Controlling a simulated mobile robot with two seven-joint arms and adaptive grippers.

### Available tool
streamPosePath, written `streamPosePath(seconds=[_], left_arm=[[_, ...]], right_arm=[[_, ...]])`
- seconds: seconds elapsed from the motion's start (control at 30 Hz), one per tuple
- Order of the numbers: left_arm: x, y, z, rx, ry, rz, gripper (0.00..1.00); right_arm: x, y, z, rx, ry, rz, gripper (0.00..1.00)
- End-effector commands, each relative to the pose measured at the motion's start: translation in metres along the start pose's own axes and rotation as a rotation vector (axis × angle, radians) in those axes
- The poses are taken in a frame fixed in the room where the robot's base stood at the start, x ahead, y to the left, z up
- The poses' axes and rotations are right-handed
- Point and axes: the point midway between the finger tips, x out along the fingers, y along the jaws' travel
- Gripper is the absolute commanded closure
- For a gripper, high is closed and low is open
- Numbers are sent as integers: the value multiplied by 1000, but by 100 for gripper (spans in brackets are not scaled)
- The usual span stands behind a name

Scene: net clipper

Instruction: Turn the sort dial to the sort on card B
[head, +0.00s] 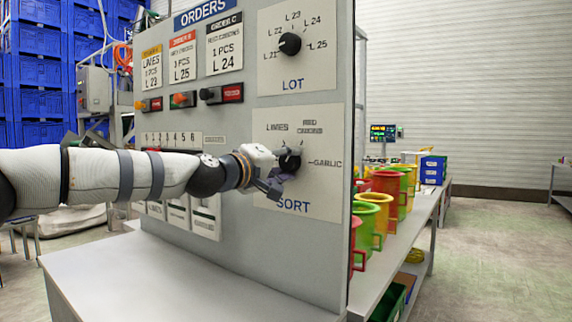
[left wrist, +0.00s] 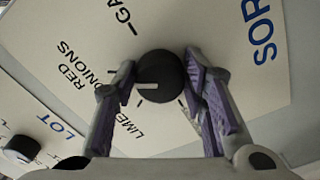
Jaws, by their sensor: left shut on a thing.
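The black sort dial (head: 290,162) is on the lower right panel, with limes, red onions and garlic around it. My left gripper (head: 278,178) reaches it from the left. In the left wrist view its fingers (left wrist: 160,88) are shut on the sort dial (left wrist: 160,75), one on each side. The dial's white mark points left in that view, roughly towards the red onions and limes side; a finger hides the nearby scale, so the exact setting is unclear. Card B (head: 183,60) has a red band and reads 3 PCS, L 25; its sort line is too blurred to read. My right gripper is out of view.
The lot dial (head: 290,43) sits above on its own panel. Several coloured switches (head: 182,99) are below the cards. A grey ledge (head: 190,275) juts out below the board. A bench (head: 420,215) with red, yellow and green containers (head: 378,205) stands at the right.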

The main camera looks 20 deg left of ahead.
Motion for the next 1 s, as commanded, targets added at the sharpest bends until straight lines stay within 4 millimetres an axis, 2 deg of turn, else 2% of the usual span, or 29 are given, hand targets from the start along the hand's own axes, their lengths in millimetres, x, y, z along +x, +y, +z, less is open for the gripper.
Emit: streamPosePath(seconds=[0.07, 0.1, 0.17, 0.2, 0.47, 0.57, 0.67, 0.8, 1.0], left_arm=[[0, 1, -1, 0, 3, 2, 89], [0, 1, -1, 0, 3, 2, 59], [0, 1, -1, 0, 3, 2, 45], [0, 1, -1, -1, 2, 1, 42], [0, 0, -1, -1, 1, 1, 42], [-9, 1, -1, -1, 1, 1, 42], [-31, 2, -2, -2, 1, 3, 42], [-71, 3, -2, -2, 2, 5, 42], [-111, 2, -1, -1, 3, 3, 42]], right_arm=[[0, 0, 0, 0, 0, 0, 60], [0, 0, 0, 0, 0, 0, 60], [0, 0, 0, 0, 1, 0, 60], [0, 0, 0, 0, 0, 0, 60], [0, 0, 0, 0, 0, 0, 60], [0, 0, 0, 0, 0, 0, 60], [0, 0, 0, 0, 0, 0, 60], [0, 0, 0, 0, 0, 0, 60], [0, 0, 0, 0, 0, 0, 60]])
